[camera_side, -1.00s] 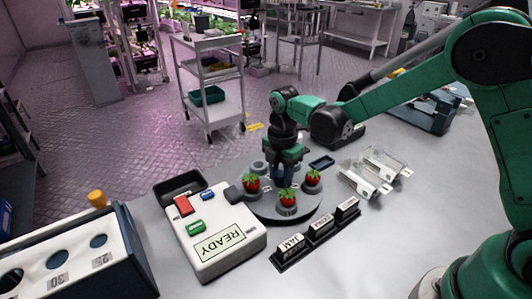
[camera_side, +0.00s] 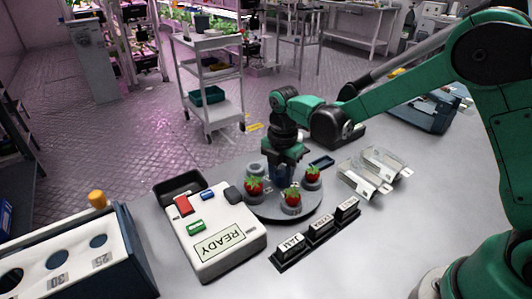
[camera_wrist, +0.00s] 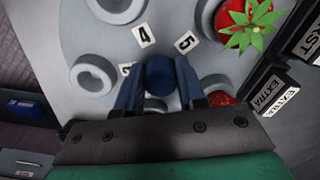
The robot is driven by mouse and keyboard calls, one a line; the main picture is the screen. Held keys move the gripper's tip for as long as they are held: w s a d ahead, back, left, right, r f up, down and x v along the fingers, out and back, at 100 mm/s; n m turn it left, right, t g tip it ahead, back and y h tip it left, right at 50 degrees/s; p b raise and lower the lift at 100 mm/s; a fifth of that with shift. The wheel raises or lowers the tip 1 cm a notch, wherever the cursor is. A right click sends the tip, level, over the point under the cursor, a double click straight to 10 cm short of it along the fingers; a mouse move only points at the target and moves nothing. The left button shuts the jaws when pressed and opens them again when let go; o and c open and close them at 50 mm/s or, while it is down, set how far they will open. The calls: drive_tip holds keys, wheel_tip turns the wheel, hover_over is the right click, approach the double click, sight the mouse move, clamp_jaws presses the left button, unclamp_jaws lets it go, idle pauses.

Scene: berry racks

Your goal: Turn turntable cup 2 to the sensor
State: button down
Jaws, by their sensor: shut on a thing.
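The round grey turntable (camera_side: 312,212) stands mid-table, with red strawberries in cups at its left (camera_side: 254,187), front (camera_side: 291,196) and right (camera_side: 312,172). An empty cup (camera_side: 257,168) shows at its back left. In the wrist view, two empty cups (camera_wrist: 92,76) (camera_wrist: 118,8) lie by the tags 4 (camera_wrist: 144,36) and 5 (camera_wrist: 186,43); another tag is partly hidden. My gripper (camera_side: 282,176) points down over the centre, shut on the dark blue knob (camera_wrist: 160,76). A dark grey block, perhaps the sensor (camera_side: 232,194), sits on the white box beside the turntable's left edge. Cup 2 cannot be made out.
The white box (camera_side: 215,262) has a screen reading READY (camera_side: 222,240) and red, green and blue parts. A row of labelled black blocks (camera_side: 318,228) stands in front. Clear trays (camera_side: 372,172) lie to the right. A white rack with holes (camera_side: 80,265) is at front left.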

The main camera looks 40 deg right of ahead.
sight(281, 172)
drive_tip(key=c, duration=0.5)
unclamp_jaws()
drive_tip(key=shift+r, duration=0.1)
drive_tip(key=shift+r, duration=2.75)
wheel_tip(281, 172, up, 11)
drive_tip(key=shift+s, duration=0.1)
